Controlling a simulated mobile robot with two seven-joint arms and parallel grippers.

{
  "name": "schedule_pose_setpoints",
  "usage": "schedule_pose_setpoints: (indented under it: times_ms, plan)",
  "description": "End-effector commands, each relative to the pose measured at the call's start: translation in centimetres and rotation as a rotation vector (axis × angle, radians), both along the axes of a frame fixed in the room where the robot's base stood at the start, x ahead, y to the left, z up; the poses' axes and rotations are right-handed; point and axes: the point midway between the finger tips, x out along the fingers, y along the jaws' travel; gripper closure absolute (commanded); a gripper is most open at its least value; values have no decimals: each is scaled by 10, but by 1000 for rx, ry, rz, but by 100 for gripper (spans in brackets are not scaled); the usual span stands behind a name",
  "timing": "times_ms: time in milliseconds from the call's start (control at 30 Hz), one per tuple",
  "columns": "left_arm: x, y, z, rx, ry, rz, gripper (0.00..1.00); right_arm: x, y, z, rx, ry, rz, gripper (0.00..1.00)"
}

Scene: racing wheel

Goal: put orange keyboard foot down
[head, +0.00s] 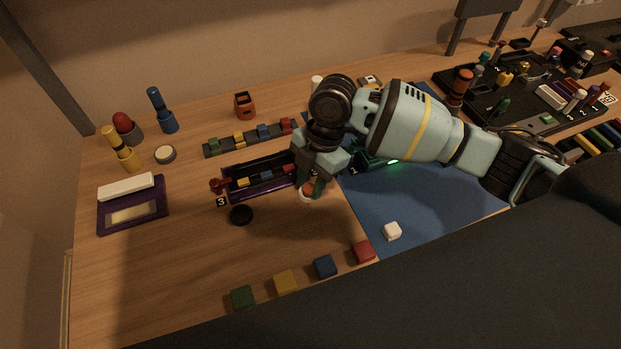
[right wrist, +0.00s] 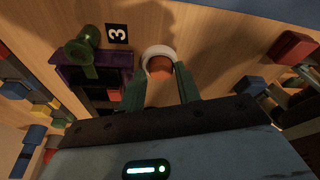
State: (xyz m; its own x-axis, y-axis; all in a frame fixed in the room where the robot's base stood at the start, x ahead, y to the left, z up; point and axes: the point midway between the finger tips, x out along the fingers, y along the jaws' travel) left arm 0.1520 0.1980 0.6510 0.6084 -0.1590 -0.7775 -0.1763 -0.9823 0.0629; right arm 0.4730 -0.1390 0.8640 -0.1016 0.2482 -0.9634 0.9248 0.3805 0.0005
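A small round orange piece (right wrist: 160,67), which I take to be the keyboard foot, shows in the right wrist view between the fingertips of my right gripper (right wrist: 162,82). A white ring (right wrist: 150,53) shows around or under it. In the head view the right gripper (head: 312,185) points down just right of the purple tray, with the orange-and-white piece (head: 307,195) low at its fingertips. The fingers stand apart on both sides of the piece; I cannot tell whether they press on it. My left gripper is not in view.
A purple tray (head: 236,195) with coloured blocks stands left of the right gripper. Several coloured cubes (head: 285,283) line the front. Bare wood lies at front left.

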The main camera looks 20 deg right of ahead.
Motion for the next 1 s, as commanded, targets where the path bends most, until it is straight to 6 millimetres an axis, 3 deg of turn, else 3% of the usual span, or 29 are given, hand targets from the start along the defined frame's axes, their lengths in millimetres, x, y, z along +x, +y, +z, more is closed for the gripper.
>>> schedule_pose_setpoints:
  times_ms: [167,600,800,1000]
  plan:
    - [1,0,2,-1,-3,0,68,0,-2,19,-1,3,1,66]
    - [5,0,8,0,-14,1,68,10,-24,103,0,0,1,66]
    - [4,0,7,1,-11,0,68,12,-29,122,-1,2,1,66]
    - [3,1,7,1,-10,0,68,12,-30,126,0,3,1,66]
